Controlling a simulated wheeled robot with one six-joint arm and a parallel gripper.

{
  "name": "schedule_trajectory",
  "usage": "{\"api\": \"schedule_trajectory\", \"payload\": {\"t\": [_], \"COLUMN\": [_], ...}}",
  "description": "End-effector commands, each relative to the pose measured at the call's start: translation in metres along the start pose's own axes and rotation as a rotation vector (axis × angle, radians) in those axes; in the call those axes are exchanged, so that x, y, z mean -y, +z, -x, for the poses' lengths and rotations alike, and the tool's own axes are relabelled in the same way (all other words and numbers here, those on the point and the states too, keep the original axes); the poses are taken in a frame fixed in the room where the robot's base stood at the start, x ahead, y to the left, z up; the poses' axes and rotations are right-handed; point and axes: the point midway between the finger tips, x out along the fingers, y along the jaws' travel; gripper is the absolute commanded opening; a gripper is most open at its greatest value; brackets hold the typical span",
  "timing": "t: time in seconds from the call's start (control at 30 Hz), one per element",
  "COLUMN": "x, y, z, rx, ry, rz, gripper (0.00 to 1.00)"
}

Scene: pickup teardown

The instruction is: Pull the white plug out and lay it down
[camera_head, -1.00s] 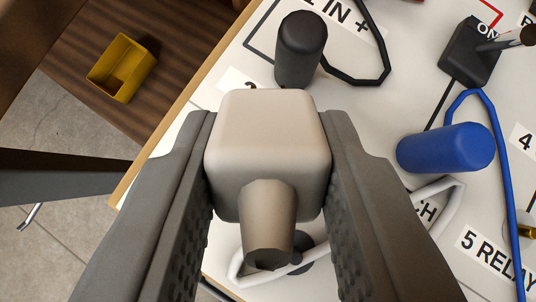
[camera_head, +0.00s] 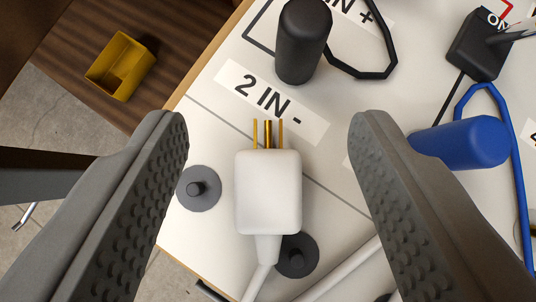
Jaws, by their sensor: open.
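The white plug (camera_head: 268,192) lies on the white board between my gripper's fingers, its brass pins bare and pointing toward the "2 IN -" label (camera_head: 264,100). Its white cable (camera_head: 262,275) runs toward the bottom of the view. My gripper (camera_head: 268,135) is open, with a clear gap on both sides of the plug, and holds nothing.
A black plug (camera_head: 303,45) with a black cable stands above, and a blue plug (camera_head: 465,143) with a blue cable is at the right. Dark round sockets or pegs (camera_head: 198,188) (camera_head: 297,256) flank the white plug. A black switch (camera_head: 478,48) is at upper right. A yellow bin (camera_head: 121,67) sits on the brown surface at upper left, beyond the board's wooden edge.

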Motion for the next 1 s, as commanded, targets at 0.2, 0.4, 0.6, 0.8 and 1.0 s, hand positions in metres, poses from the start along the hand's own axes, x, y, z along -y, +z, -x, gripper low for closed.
{"api": "schedule_trajectory", "payload": {"t": [0.2, 0.4, 0.6, 0.8, 1.0], "x": [0.000, 0.000, 0.000, 0.000, 0.000], "y": [-0.001, -0.001, -0.001, -0.001, 0.000], "z": [0.023, 0.060, 0.099, 0.137, 0.163], "rx": [-0.003, -0.003, -0.004, -0.004, -0.002], "ry": [0.000, 0.000, 0.000, 0.000, 0.000], "rz": [0.000, 0.000, 0.000, 0.000, 0.000], "gripper": [0.54, 0.54, 0.54, 0.54, 0.54]}}
